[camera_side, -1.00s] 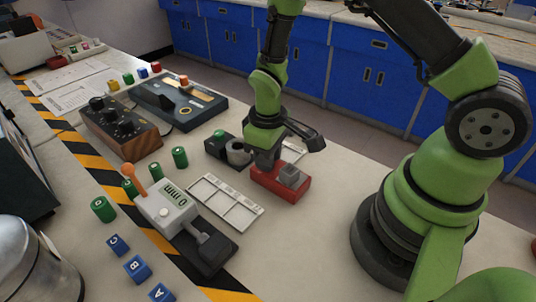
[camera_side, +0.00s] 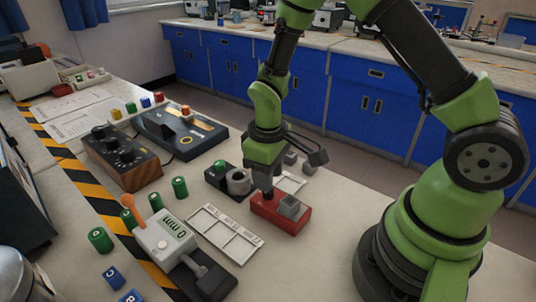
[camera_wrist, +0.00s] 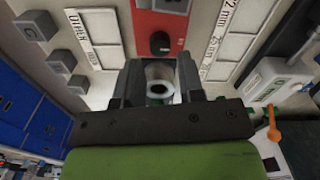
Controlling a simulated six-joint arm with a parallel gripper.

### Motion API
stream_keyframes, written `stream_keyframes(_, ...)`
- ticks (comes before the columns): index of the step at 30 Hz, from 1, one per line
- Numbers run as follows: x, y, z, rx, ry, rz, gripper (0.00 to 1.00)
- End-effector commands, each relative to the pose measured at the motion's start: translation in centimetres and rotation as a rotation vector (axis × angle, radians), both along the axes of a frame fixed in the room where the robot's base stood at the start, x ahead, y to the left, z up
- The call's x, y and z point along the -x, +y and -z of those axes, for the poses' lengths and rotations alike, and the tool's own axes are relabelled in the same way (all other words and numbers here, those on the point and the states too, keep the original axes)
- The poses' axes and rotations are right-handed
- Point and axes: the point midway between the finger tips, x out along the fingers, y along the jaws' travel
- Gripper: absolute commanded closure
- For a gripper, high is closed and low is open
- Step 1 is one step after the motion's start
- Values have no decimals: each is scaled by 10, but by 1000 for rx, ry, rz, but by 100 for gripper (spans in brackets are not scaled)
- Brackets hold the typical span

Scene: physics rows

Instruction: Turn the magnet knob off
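The magnet knob (camera_wrist: 159,43) is a dark round knob on the end of a red base (camera_wrist: 145,20). In the side view the red base (camera_side: 280,215) carries a grey block (camera_side: 292,207), and the dark knob (camera_side: 268,194) shows at its left end. My gripper (camera_side: 265,184) points down just above the knob in the side view; I cannot tell whether it touches. In the wrist view my gripper (camera_wrist: 160,68) has its two dark fingers apart, with nothing held. A grey ring (camera_wrist: 161,75) shows between the fingers, standing beyond them on its fixture.
The ring's dark fixture (camera_side: 216,177) with a green button stands left of the red base. A white sectioned tray (camera_side: 226,233) lies in front. Grey blocks (camera_side: 308,167) sit behind. A grey gauge with display (camera_side: 168,238) and green cylinders stand further left.

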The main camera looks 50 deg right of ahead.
Motion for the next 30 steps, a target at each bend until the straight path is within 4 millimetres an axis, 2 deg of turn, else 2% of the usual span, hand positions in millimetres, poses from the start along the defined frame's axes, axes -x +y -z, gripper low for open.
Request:
stream_keyframes(3,-1,0,-25,0,-7,0,64)
stream_keyframes(9,-1,0,-55,0,-6,-1,64)
stream_keyframes(13,0,0,-63,-1,-3,0,64)
stream_keyframes(22,0,0,-64,0,-1,0,64)
stream_keyframes(25,1,0,-70,-3,-16,12,64)
stream_keyframes(28,4,0,-92,-15,-62,54,64)
stream_keyframes(30,11,1,-115,-33,-112,102,64)
